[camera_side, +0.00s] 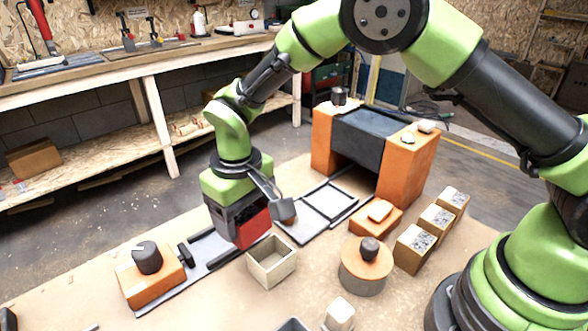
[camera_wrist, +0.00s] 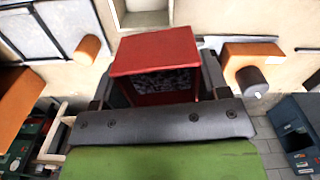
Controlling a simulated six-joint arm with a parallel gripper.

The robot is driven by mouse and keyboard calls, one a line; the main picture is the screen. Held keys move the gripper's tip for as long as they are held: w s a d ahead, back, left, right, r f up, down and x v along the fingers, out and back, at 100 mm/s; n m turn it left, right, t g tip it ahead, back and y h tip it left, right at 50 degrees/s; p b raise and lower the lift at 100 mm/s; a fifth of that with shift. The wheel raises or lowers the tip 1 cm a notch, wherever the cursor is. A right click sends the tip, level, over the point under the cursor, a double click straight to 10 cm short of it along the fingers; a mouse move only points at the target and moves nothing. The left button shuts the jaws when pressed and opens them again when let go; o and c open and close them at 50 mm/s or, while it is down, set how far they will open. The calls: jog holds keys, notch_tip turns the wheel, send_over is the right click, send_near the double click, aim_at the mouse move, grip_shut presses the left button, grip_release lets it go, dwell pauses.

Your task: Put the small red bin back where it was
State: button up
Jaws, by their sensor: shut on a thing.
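The small red bin (camera_side: 252,228) is held in my gripper (camera_side: 240,218), above the work table and just behind and left of an open beige bin (camera_side: 271,264). In the wrist view the red bin (camera_wrist: 157,52) sits between the dark jaws of my gripper (camera_wrist: 155,82), with a grey speckled face towards the camera. The jaws are shut on it. The beige bin also shows in the wrist view (camera_wrist: 118,12), just beyond the red one. The underside of the red bin and any gap to the table are hard to judge.
An orange block with a black knob (camera_side: 150,290) stands left. A round orange piece with a knob (camera_side: 366,268), several cardboard boxes (camera_side: 415,249) and an orange block (camera_side: 375,221) stand right. A dark-and-orange arch (camera_side: 365,140) is behind. Flat grey frames (camera_side: 325,199) lie mid-table.

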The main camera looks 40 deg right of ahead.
send_over(227, 301)
jog(key=f, duration=0.1)
jog(key=shift+n, duration=0.3)
jog(key=shift+f, duration=3.4)
jog(key=shift+f, duration=0.15)
jog(key=o, duration=1.1)
notch_tip(227, 301, up, 10)
